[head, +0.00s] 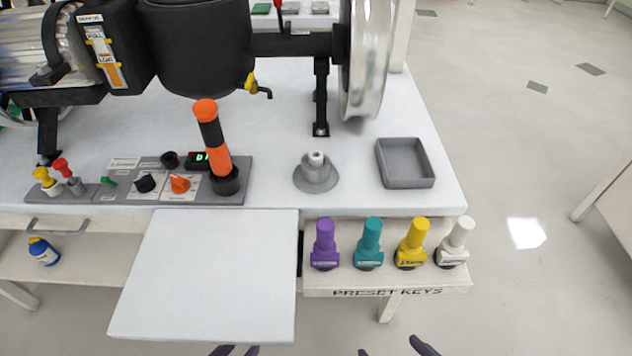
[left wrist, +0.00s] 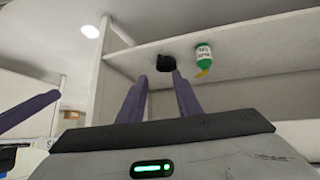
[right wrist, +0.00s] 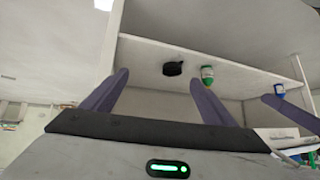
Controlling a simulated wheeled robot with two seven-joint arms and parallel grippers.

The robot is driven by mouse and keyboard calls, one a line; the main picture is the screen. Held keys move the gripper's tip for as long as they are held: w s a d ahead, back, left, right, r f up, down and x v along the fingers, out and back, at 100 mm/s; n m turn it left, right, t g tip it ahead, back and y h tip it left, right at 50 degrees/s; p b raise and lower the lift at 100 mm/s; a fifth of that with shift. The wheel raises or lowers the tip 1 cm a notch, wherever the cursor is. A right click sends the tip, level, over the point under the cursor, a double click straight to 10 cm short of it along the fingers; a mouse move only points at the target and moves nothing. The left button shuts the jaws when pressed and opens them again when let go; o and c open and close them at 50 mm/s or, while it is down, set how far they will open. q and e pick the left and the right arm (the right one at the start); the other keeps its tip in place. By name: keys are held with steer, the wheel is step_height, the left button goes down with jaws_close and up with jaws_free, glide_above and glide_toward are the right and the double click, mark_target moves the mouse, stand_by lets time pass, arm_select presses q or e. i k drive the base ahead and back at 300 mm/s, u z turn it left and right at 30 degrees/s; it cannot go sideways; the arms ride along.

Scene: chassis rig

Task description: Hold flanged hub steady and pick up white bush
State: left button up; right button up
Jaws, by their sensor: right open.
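The flanged hub (head: 316,178) is a grey round flange with a raised centre, standing on the white table right of the control panel. The white bush (head: 316,158) is a small pale ring seated upright on top of the hub. My left gripper (head: 237,351) and my right gripper (head: 394,350) show only as dark fingertips at the bottom edge, well below and apart from the hub. The left wrist view shows the left fingers (left wrist: 160,77) apart with nothing between them. The right wrist view shows the right fingers (right wrist: 160,78) wider apart and empty.
A grey empty tray (head: 405,165) lies right of the hub. A control panel (head: 150,192) with an orange-black handle (head: 212,145) stands left. Several coloured preset keys (head: 370,243) line the front shelf beside a white pull-out board (head: 205,280). A large wheel (head: 368,60) stands behind.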

mark_target(315, 157)
steer(key=k, duration=0.9)
